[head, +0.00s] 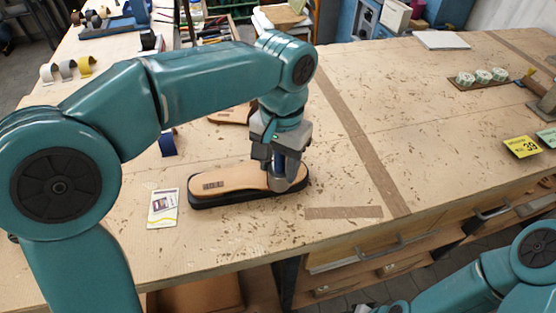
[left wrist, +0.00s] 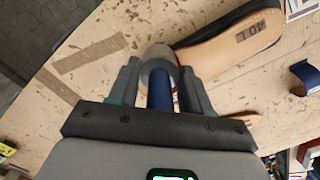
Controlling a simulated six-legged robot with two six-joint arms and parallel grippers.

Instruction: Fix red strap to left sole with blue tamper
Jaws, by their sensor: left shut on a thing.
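The left sole (head: 232,180), tan on a black base, lies flat on the bench. It also shows at the top of the left wrist view (left wrist: 228,48). My left gripper (head: 287,160) is above the sole's right end, pointing down. It is shut on the blue tamper (left wrist: 160,90), whose handle shows between the fingers. A grey rounded piece (left wrist: 157,54) is below the handle, at the sole's right end. I cannot tell whether it is the tamper's head or a band. My right gripper is out of view.
A second tan sole (head: 230,115) lies behind, partly hidden by my arm. A blue strap (head: 167,144) and a card (head: 162,208) are left of the sole. Loose straps (head: 68,68) lie at the back left. The bench right of the sole is mostly clear.

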